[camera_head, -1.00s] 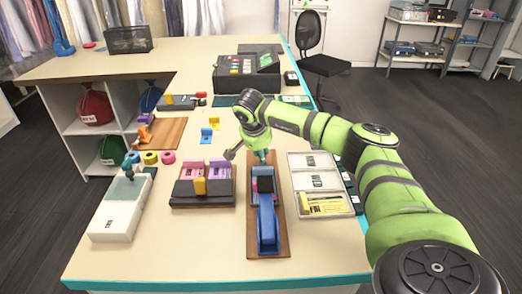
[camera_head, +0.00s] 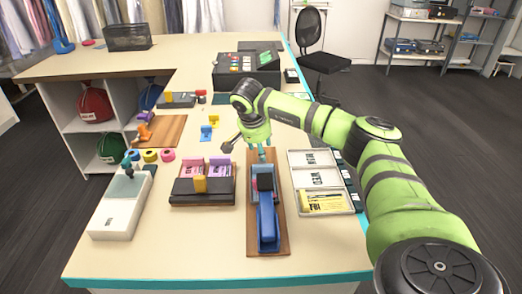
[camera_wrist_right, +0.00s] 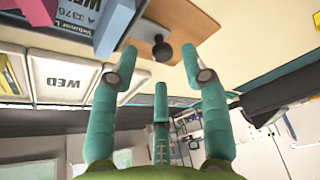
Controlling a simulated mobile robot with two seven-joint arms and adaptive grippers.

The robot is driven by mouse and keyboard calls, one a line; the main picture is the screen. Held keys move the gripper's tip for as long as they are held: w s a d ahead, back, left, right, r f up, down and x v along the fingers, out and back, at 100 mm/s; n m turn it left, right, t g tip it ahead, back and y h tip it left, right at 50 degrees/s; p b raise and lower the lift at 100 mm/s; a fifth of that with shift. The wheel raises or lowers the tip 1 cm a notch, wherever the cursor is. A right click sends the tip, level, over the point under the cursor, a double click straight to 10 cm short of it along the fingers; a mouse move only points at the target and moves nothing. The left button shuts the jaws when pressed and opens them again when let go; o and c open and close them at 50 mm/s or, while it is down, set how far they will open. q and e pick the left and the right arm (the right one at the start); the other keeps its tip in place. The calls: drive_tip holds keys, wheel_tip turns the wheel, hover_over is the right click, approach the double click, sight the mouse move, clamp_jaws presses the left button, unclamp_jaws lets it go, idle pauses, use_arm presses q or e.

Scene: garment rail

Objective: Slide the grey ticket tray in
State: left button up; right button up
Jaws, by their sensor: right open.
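The grey ticket tray (camera_head: 262,168) is at the far end of the blue press (camera_head: 267,222) on a wooden board (camera_head: 283,236). In the right wrist view the grey tray (camera_wrist_right: 116,27) shows at the top, with a printed ticket (camera_wrist_right: 78,14) beside it. A dark round knob (camera_wrist_right: 162,48) stands over the board (camera_wrist_right: 183,20) there. My right gripper (camera_head: 262,154) is just beyond the tray's far end. In the wrist view my right gripper (camera_wrist_right: 160,65) is open and empty, its fingers either side of the knob and apparently not touching it. My left gripper is out of view.
A light tray of day-labelled compartments (camera_head: 347,186) lies close on the right. A dark holder with pink and purple tickets (camera_head: 180,198) stands on the left, a white box (camera_head: 112,225) farther left. Bare tabletop (camera_head: 185,258) lies in front.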

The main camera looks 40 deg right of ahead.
drive_tip(key=v, duration=0.9)
drive_tip(key=shift+r, duration=0.25)
drive_tip(key=shift+s+a, duration=0.1)
